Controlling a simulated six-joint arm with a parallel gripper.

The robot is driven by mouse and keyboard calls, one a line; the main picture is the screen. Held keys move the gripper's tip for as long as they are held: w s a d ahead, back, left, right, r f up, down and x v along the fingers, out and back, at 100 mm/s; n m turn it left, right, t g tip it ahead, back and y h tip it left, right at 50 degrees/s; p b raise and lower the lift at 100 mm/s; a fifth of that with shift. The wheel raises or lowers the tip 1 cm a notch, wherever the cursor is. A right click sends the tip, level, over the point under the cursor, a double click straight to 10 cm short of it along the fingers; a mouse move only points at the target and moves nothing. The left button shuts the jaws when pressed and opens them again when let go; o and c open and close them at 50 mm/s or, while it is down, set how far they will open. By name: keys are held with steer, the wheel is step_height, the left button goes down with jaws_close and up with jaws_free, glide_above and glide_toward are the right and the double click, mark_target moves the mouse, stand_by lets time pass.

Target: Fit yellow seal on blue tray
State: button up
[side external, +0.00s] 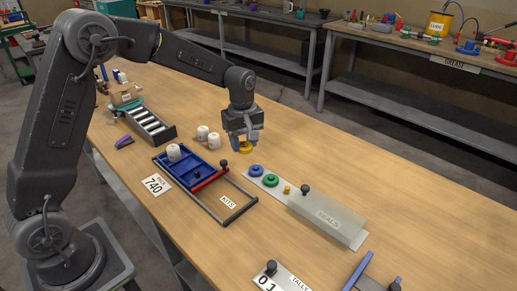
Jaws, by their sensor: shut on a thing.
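My gripper (243,144) points down, shut on the yellow seal (246,150), a flat ring just above or at the table; the gap under it is too small to judge. The seal is right of the blue tray (192,163) and behind the seals strip. The tray lies in a dark frame labelled KITS, with a white drum (173,152) in its far left part and a red bar (210,180) along its right side. Black knobs show on the tray and at the bar's far end.
A blue seal (256,170), a green seal (271,180) and a small orange piece (287,189) lie on the strip beside a cover labelled SEALS (328,216). Two white drums (208,136) stand behind the tray. A roller rack (150,126) is farther left. Open table lies right of my gripper.

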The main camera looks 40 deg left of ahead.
steer(key=s+a+f+n, duration=0.1)
steer(key=s+a, duration=0.2)
steer(key=s+a+f+n, duration=0.1)
steer(key=s+a+n, duration=0.1)
steer(key=s+a, duration=0.1)
steer(key=s+a+n, duration=0.2)
steer(key=s+a, duration=0.1)
steer(key=a, duration=0.1)
steer(key=shift+s+a+f, duration=0.3)
steer(key=shift+f, duration=0.1)
steer(key=shift+s+a+f+n, duration=0.1)
steer(key=shift+s+f+n, duration=0.1)
steer(key=shift+n, duration=0.1)
steer(key=shift+f, duration=1.95)
steer(key=shift+f, duration=1.7)
stand_by(0.3)
steer(key=o, duration=1.2)
steer(key=shift+c, duration=0.2)
steer(key=shift+r, duration=0.1)
steer(key=shift+r, duration=2.75)
